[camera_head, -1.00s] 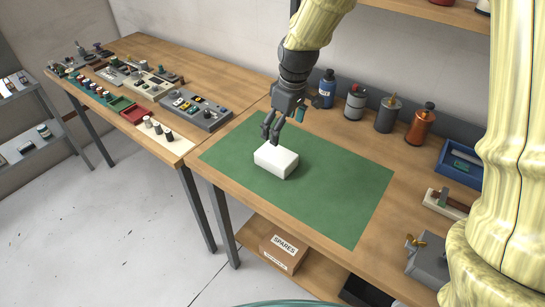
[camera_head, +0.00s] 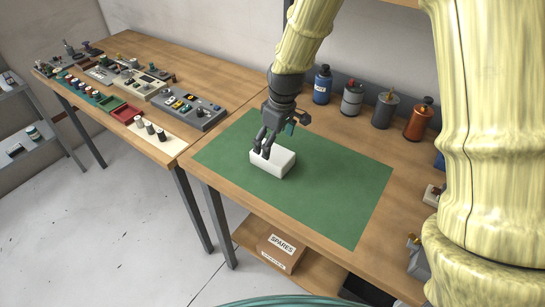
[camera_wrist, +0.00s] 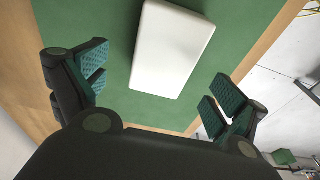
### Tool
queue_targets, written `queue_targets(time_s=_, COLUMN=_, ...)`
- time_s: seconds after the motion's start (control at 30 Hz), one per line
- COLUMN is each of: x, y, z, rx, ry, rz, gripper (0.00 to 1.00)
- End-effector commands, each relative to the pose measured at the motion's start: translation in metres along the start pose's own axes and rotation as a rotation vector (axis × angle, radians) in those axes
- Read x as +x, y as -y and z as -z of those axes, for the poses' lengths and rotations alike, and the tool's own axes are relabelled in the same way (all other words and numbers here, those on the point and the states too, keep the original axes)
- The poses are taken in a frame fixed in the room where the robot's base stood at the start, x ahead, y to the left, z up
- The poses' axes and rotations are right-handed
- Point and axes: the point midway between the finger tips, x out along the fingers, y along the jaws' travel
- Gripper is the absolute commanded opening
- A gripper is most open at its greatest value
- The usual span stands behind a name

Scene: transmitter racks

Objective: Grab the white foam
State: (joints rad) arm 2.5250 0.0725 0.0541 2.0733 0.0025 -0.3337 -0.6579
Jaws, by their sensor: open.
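The white foam (camera_head: 277,163) is a small white block lying on a green mat (camera_head: 335,193) on the workbench. It also shows in the wrist view (camera_wrist: 172,48), at the top middle. My gripper (camera_head: 263,150) is at the block's upper left end in the head view, pointing down. In the wrist view my gripper (camera_wrist: 160,100) is open, with its teal-padded fingers wide apart and nothing between the pads. The block lies ahead of the gap between the fingers. Whether a finger touches the block cannot be told.
Several bottles (camera_head: 352,98) stand along the back of the bench. A control box (camera_head: 192,110) and small parts cover the left bench. A SPARES carton (camera_head: 281,252) sits on the shelf below. The mat around the block is clear.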

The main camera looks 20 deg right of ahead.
Motion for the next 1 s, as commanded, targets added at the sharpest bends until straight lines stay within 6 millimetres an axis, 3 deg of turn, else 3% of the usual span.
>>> queue_targets(time_s=0.53, x=0.045, y=0.005, z=-0.007, rx=0.0, ry=0.002, rz=0.002, gripper=0.96)
queue_targets(time_s=0.9, x=0.051, y=0.005, z=-0.006, rx=0.0, ry=0.0, rz=0.0, gripper=0.96)
queue_targets(time_s=1.0, x=0.051, y=0.005, z=-0.006, rx=0.0, ry=0.001, rz=0.0, gripper=0.8)
